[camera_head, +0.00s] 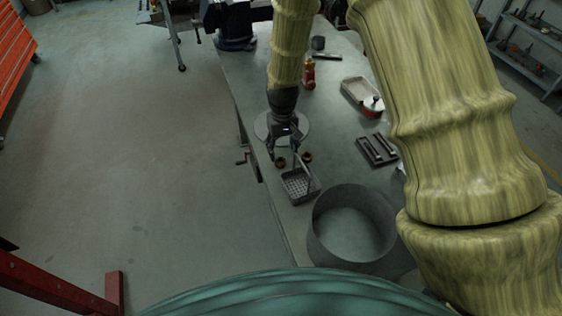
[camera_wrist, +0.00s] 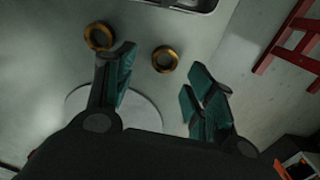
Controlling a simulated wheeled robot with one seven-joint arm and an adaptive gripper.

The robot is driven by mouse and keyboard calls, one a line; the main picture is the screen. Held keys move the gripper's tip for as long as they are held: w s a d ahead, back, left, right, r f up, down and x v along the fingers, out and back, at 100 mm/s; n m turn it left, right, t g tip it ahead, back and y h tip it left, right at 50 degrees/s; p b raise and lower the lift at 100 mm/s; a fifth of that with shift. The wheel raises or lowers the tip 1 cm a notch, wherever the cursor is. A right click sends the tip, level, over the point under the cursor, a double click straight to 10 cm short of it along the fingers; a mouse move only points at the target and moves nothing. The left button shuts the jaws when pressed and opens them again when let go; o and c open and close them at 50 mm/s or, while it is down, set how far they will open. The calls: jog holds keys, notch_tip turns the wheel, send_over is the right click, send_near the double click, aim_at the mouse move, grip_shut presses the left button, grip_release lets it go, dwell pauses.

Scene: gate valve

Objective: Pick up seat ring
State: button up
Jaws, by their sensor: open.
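Two small brass-coloured rings lie flat and apart on the grey bench; I cannot tell which one the task means by seat ring. In the head view, one ring (camera_head: 280,162) is at the left and the other ring (camera_head: 307,158) at the right. In the wrist view, one ring (camera_wrist: 98,37) is beyond the left finger, and the other ring (camera_wrist: 165,59) shows between the fingertips, a little beyond them. My gripper (camera_head: 286,150) points down over the bench close to the rings. In the wrist view my gripper (camera_wrist: 163,72) has its fingers spread with nothing between them.
A perforated metal basket (camera_head: 299,187) stands just in front of the rings. A large open cylinder (camera_head: 318,240) is nearer me. A round grey plate (camera_head: 263,127) lies beneath my gripper. A slotted dark tray (camera_head: 377,150) is to the right. The bench's left edge is close.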

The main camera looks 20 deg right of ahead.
aim_at(281, 164)
jog(key=shift+s+a+f+p, duration=0.15)
jog(key=shift+f+p, duration=0.25)
jog(key=shift+f, duration=0.35)
jog(key=shift+w+a+f+p, duration=0.15)
jog(key=shift+f+p, duration=0.2)
jog(key=shift+f, duration=1.3)
jog(key=c, duration=1)
